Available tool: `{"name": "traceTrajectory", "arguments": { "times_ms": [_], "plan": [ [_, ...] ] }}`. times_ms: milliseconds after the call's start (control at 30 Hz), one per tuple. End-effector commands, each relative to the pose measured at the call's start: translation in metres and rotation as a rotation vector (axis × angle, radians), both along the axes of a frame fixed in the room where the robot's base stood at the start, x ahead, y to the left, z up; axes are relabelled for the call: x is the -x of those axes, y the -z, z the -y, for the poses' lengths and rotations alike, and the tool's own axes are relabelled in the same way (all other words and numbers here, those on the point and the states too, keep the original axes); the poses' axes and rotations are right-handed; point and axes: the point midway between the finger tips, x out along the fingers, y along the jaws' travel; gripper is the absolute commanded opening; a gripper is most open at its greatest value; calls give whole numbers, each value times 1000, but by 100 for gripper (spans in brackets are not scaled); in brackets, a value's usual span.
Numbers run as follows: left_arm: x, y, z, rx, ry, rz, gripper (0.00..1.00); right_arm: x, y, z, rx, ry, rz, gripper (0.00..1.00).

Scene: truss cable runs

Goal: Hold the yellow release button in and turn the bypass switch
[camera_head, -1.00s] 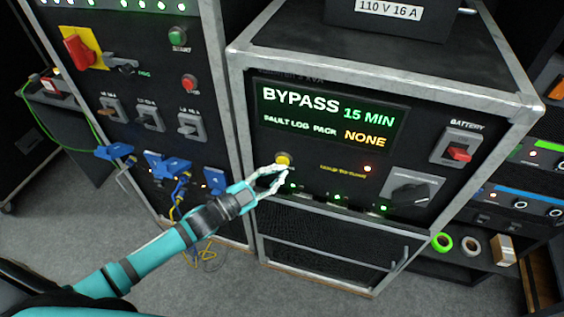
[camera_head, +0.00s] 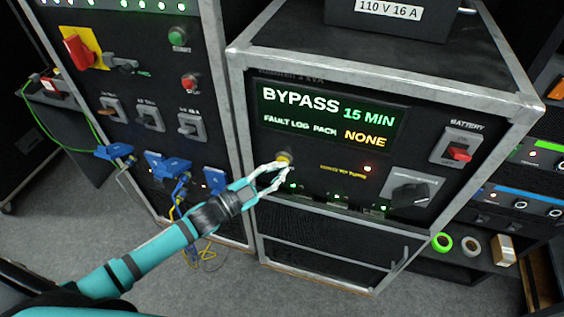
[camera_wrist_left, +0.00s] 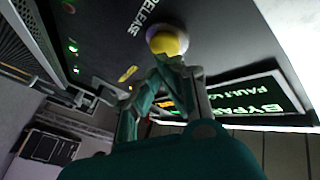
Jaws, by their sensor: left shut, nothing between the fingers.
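The yellow release button (camera_head: 284,157) sits on the black panel, below the display. It also shows in the left wrist view (camera_wrist_left: 168,42), just beyond my fingertips, beside the word RELEASE. My left gripper (camera_head: 281,168) is shut and empty, its fingertips at the button's lower edge. They look touching or very close; I cannot tell how far in the button is. The bypass switch (camera_head: 412,194) is a black rotary knob on a grey plate at the panel's lower right. No gripper is at it. My right gripper is out of view.
The display (camera_head: 325,118) reads BYPASS, 15 MIN, FAULT LOG PACK NONE. A red battery switch (camera_head: 458,153) is at the upper right. Blue plugs (camera_head: 167,167) with cables hang from the left cabinet. Tape rolls (camera_head: 442,243) lie on a shelf at the right.

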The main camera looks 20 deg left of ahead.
Motion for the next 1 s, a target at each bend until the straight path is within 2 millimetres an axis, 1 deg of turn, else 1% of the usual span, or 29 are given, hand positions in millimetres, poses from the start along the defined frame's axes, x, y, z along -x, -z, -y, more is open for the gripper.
{"name": "traceTrajectory", "arguments": {
  "times_ms": [1000],
  "plan": [
    [-10,0,0,1,0,1,0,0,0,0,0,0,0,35]
  ]
}}
